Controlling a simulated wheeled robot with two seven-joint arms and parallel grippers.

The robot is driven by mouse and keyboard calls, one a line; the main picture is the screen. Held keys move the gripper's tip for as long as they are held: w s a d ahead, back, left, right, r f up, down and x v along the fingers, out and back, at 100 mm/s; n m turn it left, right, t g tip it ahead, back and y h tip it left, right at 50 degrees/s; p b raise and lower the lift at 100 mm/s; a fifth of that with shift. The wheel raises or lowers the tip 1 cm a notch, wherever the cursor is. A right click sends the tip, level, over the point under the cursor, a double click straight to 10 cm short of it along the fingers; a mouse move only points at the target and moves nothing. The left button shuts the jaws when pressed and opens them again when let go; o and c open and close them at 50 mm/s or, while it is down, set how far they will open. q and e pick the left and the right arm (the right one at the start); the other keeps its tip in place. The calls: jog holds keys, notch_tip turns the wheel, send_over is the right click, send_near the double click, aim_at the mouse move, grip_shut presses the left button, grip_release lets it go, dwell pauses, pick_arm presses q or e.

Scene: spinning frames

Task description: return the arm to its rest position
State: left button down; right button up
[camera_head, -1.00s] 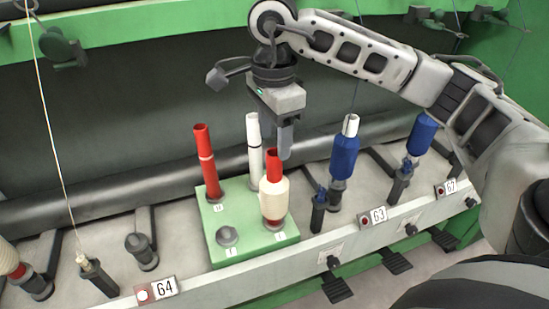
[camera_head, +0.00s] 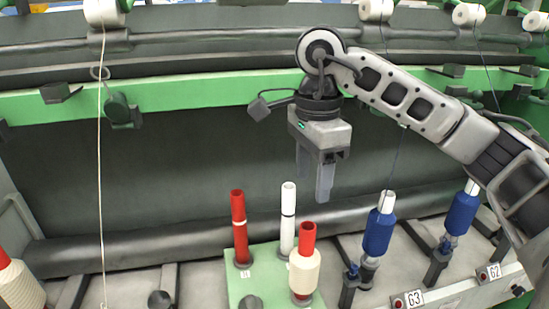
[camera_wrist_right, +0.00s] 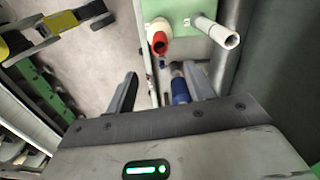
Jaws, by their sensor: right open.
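My right arm (camera_head: 428,108) comes in from the right in the head view. My right gripper (camera_head: 316,180) points down, open and empty, above and behind the green block (camera_head: 268,262) with its bobbins. In the right wrist view the two fingers (camera_wrist_right: 160,90) stand apart with nothing held between them. Below them show a white-wound bobbin with a red tube (camera_wrist_right: 159,40), a white tube (camera_wrist_right: 216,32) and a blue bobbin (camera_wrist_right: 180,90). My left gripper is not in view.
On the block stand a red tube (camera_head: 239,228), a white tube (camera_head: 288,218) and a cream-wound bobbin (camera_head: 304,272). Blue bobbins (camera_head: 379,230) (camera_head: 461,212) stand on spindles to the right. A thread (camera_head: 100,190) hangs at left. A green rail (camera_head: 200,91) runs behind.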

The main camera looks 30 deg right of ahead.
jog(key=s+a+f+g+y, duration=0.2)
jog(key=s+a+f+y, duration=0.15)
jog(key=a+y, duration=0.45)
jog(key=s+a+f+g+y, duration=0.2)
jog(key=s+a+g+y, duration=0.15)
jog(key=a, duration=0.95)
jog(key=a+r+m+t+y, duration=0.5)
jog(key=m+y, duration=0.6)
jog(key=m, duration=0.1)
jog(key=w+d+f+m+t+h, duration=0.3)
jog(key=d+f+m+t+h, duration=0.35)
jog(key=m, duration=0.85)
jog(key=w+d+f+m+t+h, duration=0.3)
jog(key=f+m+t+h, duration=0.45)
jog(key=m+t, duration=0.6)
jog(key=s+d+f+m+g+h, duration=0.2)
jog(key=s+f+m+g, duration=0.2)
jog(key=f, duration=0.4)
jog(key=s+d+f+m+g+h, duration=0.2)
jog(key=s+f+m+g+h, duration=0.1)
jog(key=s+f+m, duration=0.3)
notch_tip(320, 180, down, 3)
jog(key=shift+s+d+r+g, duration=0.2)
jog(key=shift+s+g, duration=0.2)
jog(key=shift+g, duration=0.45)
